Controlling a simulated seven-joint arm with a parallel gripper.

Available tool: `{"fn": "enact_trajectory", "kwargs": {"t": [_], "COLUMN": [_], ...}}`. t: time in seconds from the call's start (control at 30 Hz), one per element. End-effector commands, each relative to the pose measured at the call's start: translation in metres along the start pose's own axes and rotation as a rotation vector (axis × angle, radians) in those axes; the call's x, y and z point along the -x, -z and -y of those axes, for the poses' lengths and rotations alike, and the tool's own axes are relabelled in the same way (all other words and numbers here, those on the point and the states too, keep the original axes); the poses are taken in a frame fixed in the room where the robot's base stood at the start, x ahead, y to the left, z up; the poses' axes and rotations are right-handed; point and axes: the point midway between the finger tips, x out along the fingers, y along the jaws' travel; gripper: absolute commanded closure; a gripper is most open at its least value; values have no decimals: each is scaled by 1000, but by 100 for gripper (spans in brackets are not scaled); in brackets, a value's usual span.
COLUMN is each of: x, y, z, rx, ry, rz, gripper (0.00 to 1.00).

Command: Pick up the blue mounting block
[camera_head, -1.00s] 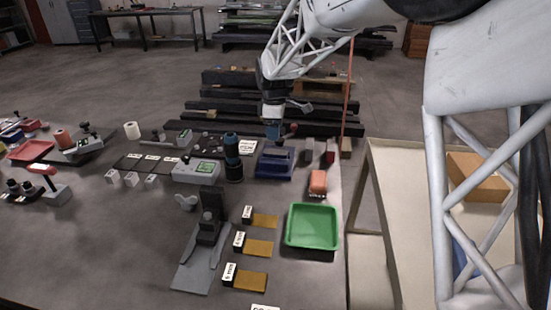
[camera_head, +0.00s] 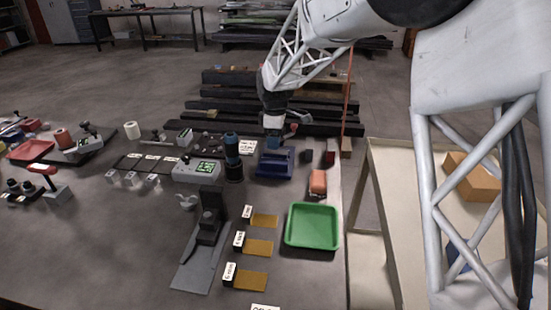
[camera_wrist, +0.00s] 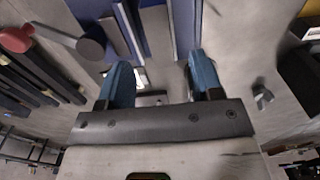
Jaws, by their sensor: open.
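A dark blue block-shaped fixture (camera_head: 275,167) stands near the far right of the table. I cannot tell whether it is the mounting block or a holder for it. My gripper (camera_head: 273,142) is pointing down just above its far part, with its blue fingers apart. In the wrist view, my gripper (camera_wrist: 160,80) is open, with nothing clearly between the fingertips. A dark blue surface (camera_wrist: 187,28) and grey bars lie beyond the fingertips. Contact cannot be told.
A green tray (camera_head: 313,226) and an orange block (camera_head: 318,183) are right of centre. A dark cylinder (camera_head: 233,172) and a grey device (camera_head: 198,171) stand left of the fixture. A cart (camera_head: 395,190) at the right carries a cardboard box (camera_head: 472,178).

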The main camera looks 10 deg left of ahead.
Motion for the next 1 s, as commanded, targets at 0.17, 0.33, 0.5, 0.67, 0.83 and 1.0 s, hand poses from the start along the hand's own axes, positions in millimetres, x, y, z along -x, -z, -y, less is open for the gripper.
{"fn": "enact_trajectory", "kwargs": {"t": [0.17,0.33,0.5,0.67,0.83,1.0], "x": [-21,-38,-44,-44,-44,-44], "y": [-2,-2,-2,-2,-2,-2], "z": [1,0,0,0,0,0], "rx": [0,0,0,0,0,0], "ry": [3,1,0,0,0,0], "rz": [1,1,0,0,0,0], "gripper": [40,40,40,40,40,40]}}
